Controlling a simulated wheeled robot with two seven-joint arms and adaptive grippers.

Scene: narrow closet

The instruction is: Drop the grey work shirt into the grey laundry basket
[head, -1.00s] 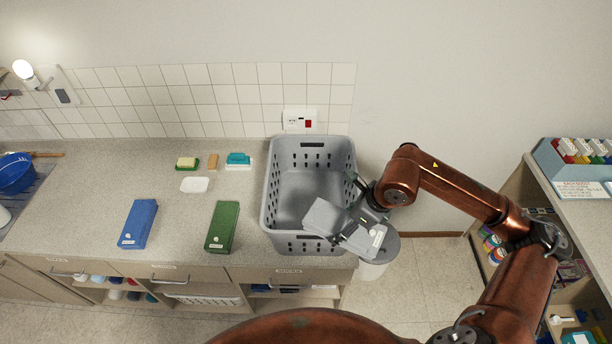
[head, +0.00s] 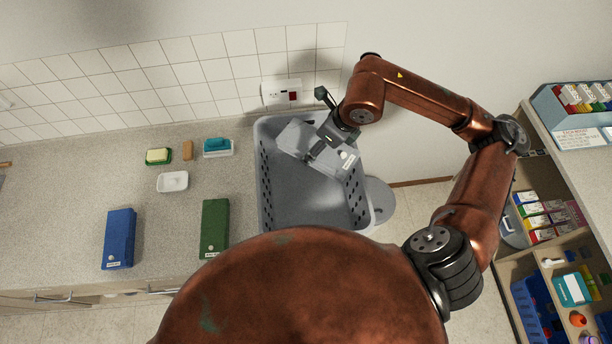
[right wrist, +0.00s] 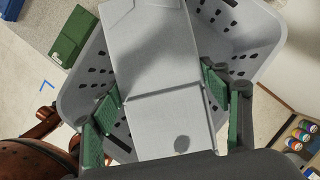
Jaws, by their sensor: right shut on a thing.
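The grey work shirt (head: 296,139) is a flat folded light-grey bundle with a small pale label. My right gripper (head: 321,147) is shut on it and holds it over the back part of the grey laundry basket (head: 262,185). The basket is open-topped with slotted walls and stands on the counter's right end. In the right wrist view the shirt (right wrist: 155,60) lies between the green-padded fingers (right wrist: 162,103), with the basket (right wrist: 252,38) behind it. I cannot tell its exact height above the basket floor. The basket's front is hidden by my body. My left gripper is not in view.
Left of the basket on the counter lie a green box (head: 214,228), a blue box (head: 119,238), a white dish (head: 173,181) and soap items. A round grey-topped bin (head: 380,200) stands right. Shelves (head: 560,230) are far right.

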